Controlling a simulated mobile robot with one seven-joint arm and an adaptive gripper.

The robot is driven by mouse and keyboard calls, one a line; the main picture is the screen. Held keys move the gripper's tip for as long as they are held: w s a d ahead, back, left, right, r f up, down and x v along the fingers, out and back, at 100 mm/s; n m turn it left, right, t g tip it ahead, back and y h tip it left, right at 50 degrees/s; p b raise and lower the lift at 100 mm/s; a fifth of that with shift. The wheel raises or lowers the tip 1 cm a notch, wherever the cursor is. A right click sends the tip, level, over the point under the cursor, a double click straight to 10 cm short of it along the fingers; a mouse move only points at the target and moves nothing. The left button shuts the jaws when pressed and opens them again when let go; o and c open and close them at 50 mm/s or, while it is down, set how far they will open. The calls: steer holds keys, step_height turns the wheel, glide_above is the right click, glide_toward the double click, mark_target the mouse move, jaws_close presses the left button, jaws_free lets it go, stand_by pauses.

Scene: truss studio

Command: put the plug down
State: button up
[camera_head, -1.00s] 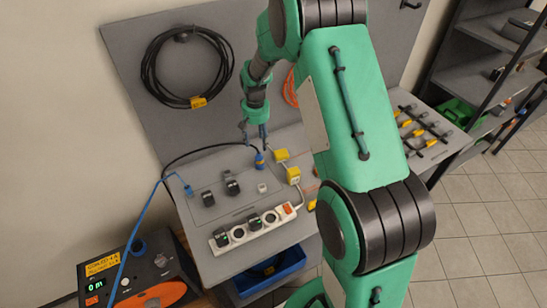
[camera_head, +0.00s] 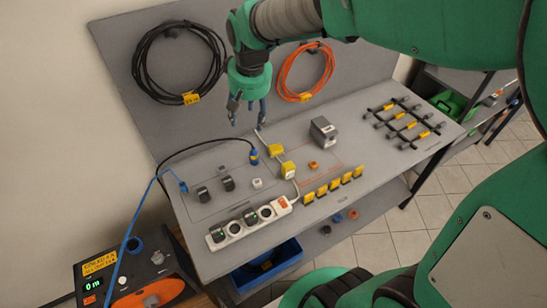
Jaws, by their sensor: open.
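A blue plug (camera_head: 254,157) stands on the grey bench top (camera_head: 375,172), at the end of a black cable (camera_head: 205,146). My gripper (camera_head: 247,119) points down with its fingers spread and nothing between them. It appears above and behind the blue plug in the picture, clear of it. Two black plugs (camera_head: 203,194) (camera_head: 227,184) and a small white piece (camera_head: 257,183) are on the bench in front of it.
A white power strip (camera_head: 236,230) with plugs in it lies along the front edge. Yellow blocks (camera_head: 288,170) on a white cable stand close to the blue plug's right. A grey box (camera_head: 323,131) and a black rack (camera_head: 403,123) are further right. Coiled cables hang behind.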

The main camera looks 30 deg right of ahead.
steer(key=s+a+r+t, duration=0.1)
steer(key=s+a+r, duration=0.1)
steer(key=s, duration=0.9)
steer(key=s+a+r+n+t, duration=0.1)
steer(key=s+r, duration=0.3)
steer(key=s, duration=0.7)
steer(key=shift+s+a+r+t, duration=0.2)
steer(key=shift+s+a+t, duration=0.15)
steer(key=shift+a, duration=0.4)
steer(key=shift+f, duration=0.1)
step_height(320, 180, down, 6)
steer(key=b, duration=0.6)
